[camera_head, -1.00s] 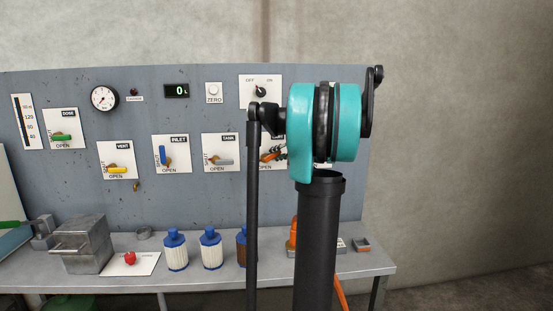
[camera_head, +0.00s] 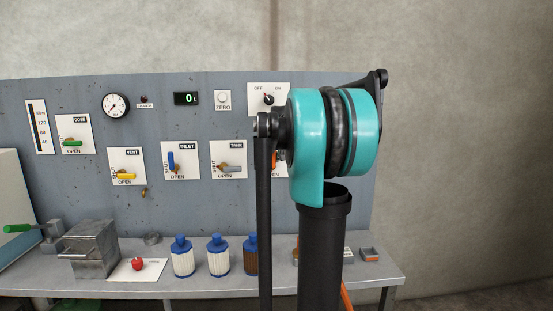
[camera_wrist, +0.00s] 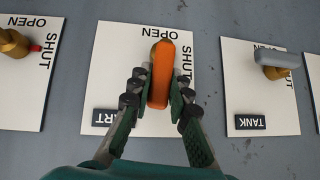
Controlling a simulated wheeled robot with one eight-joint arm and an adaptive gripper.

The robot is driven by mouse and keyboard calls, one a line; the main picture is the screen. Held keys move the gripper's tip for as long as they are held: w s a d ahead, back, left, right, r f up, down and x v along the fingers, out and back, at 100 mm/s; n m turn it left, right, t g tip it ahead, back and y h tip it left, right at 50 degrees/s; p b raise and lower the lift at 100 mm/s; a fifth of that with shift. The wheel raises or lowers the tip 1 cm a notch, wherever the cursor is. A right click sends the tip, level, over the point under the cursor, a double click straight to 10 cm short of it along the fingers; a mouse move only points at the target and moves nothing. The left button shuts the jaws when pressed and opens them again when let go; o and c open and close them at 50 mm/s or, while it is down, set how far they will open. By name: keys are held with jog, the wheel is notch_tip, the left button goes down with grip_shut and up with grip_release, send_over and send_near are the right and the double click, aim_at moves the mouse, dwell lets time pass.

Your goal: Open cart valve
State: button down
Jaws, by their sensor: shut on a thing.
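The cart valve has an orange handle (camera_wrist: 162,78) on a white plate (camera_wrist: 105,75) marked OPEN and SHUT; its label is partly covered and shows only the letters ART. The handle lies along the SHUT lettering, upright in the wrist view. My gripper (camera_wrist: 162,98) is shut on it, a finger on each side. A brass part shows beside the handle's top end. In the head view my arm covers nearly all of this valve, and only a sliver of the orange handle (camera_head: 274,160) shows; the gripper is hidden there.
The tank valve (camera_head: 231,168) is close beside, its grey handle level. The blue inlet (camera_head: 171,160), yellow vent (camera_head: 126,176) and green dose (camera_head: 72,143) valves are farther left. Blue-capped filters (camera_head: 183,258) and a metal block (camera_head: 90,250) stand on the bench (camera_head: 210,282) below.

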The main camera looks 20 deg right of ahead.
jog(key=shift+w+a+n+h, duration=0.1)
jog(key=shift+a+n+h, duration=0.2)
jog(key=shift+h, duration=0.2)
dwell(0.3)
jog(key=c, duration=1.4)
grip_release()
jog(key=v, duration=1.2)
jog(key=shift+w+a, duration=0.1)
